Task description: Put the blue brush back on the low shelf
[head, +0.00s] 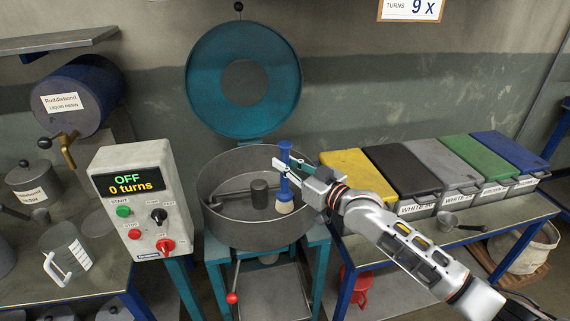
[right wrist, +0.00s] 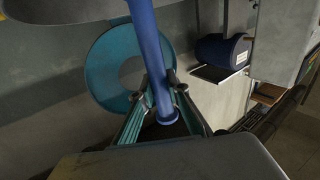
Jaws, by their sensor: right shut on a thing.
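The blue brush (head: 285,160) has a blue handle and pale bristles pointing down. It hangs nearly upright over the open grey mixer pan (head: 225,222). My right gripper (head: 283,168) is shut on its handle. In the right wrist view the blue handle (right wrist: 150,50) runs between the two fingers (right wrist: 160,105). I cannot tell whether the bristles touch the pan. A grey flat plate (head: 270,290) lies low under the pan; I cannot tell whether it is the low shelf. My left gripper is not in view.
The teal lid (head: 285,85) stands open behind the pan. The control box (head: 140,215) at left reads OFF, 0 turns. Coloured-lid bins (head: 405,208) line the right table, with a metal scoop (head: 450,221) in front. A jug (head: 65,250) stands at left.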

